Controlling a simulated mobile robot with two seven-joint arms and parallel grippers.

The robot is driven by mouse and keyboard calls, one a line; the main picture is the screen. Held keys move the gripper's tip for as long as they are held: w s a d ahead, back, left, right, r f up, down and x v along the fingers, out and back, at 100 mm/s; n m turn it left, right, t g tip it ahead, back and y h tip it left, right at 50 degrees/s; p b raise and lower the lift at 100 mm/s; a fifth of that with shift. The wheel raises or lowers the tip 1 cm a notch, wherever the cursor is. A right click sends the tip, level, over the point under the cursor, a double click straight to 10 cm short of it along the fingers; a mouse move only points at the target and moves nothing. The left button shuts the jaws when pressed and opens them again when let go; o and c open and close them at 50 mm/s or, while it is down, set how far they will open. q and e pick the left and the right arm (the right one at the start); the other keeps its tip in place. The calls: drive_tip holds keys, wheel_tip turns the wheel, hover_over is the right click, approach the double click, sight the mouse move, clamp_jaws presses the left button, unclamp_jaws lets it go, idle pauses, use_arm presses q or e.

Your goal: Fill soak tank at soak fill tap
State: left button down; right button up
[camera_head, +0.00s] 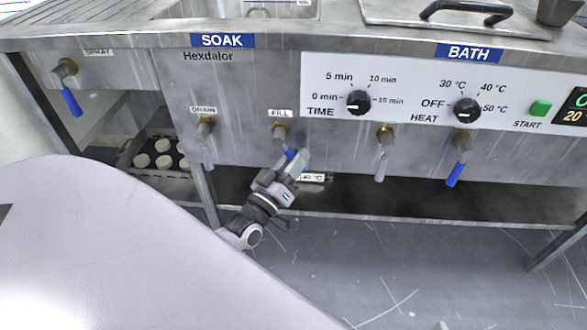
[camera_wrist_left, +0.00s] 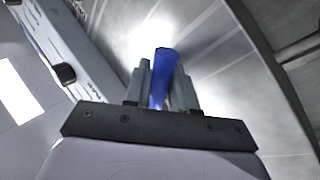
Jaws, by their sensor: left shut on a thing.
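The soak fill tap (camera_head: 279,132) is a brass fitting with a blue lever, under the FILL label on the steel front panel. My left gripper (camera_head: 292,160) is at this tap, shut on its blue lever. In the left wrist view the blue lever (camera_wrist_left: 163,75) stands between the two fingers of my left gripper (camera_wrist_left: 160,85). The soak tank (camera_head: 240,10) is the basin in the top at the upper edge, behind the blue SOAK label; only its front part shows, and the water level cannot be told. My right gripper is not in view.
The drain tap (camera_head: 205,128) with a grey lever is just left of the fill tap. A blue-levered spray tap (camera_head: 66,72) is at far left. Bath taps and the time knob (camera_head: 359,102) and heat knob (camera_head: 466,109) are to the right. A lower shelf (camera_head: 400,205) runs below.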

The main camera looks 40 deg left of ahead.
use_arm(q)
drive_tip(key=n, duration=0.1)
drive_tip(key=n+y, duration=0.1)
drive_tip(key=d+n+t+b, duration=0.1)
drive_tip(key=shift+w+r+y, duration=0.3)
drive_tip(key=shift+w+d+r+n+t+y+b, duration=0.1)
drive_tip(key=shift+d+r+n+y+b, duration=0.1)
drive_tip(key=shift+n+y, duration=0.35)
drive_tip(key=shift+w+d+r+n+t+y+b, duration=0.15)
drive_tip(key=shift+r+n+y, duration=0.15)
drive_tip(key=shift+n, duration=0.5)
drive_tip(key=shift+s+d+r+n+t+y+b, duration=0.1)
drive_tip(key=shift+r+n+y+b, duration=0.05)
drive_tip(key=shift+n+y, duration=0.4)
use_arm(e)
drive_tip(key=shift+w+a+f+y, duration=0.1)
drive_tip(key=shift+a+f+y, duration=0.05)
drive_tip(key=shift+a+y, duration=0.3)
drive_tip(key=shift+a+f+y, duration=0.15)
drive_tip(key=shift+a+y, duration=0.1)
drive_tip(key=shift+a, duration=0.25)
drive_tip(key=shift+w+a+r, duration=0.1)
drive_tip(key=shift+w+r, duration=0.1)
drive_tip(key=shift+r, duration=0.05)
use_arm(q)
drive_tip(key=c, duration=1.1)
unclamp_jaws()
drive_tip(key=shift+r, duration=0.1)
